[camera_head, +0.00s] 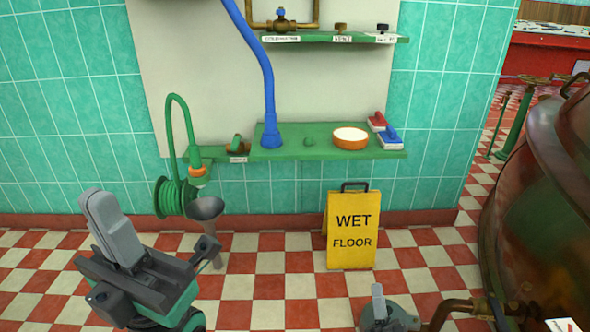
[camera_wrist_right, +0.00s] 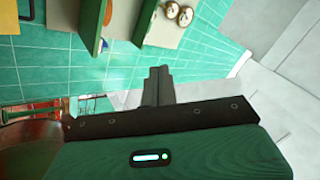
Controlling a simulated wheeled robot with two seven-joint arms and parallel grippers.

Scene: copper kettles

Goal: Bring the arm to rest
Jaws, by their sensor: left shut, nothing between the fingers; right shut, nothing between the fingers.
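My left gripper (camera_head: 97,203) is at the lower left of the head view, its light grey fingers pressed together and pointing up and away. I cannot make out my right gripper for certain in the head view.
A green shelf (camera_head: 220,172) holds an orange-rimmed round dish (camera_head: 350,138) and a blue hose (camera_head: 268,85). A yellow wet-floor sign (camera_head: 352,232) stands on the checkered floor. A large copper kettle (camera_head: 545,190) fills the right, with a grey fitting (camera_head: 390,318) by its pipe.

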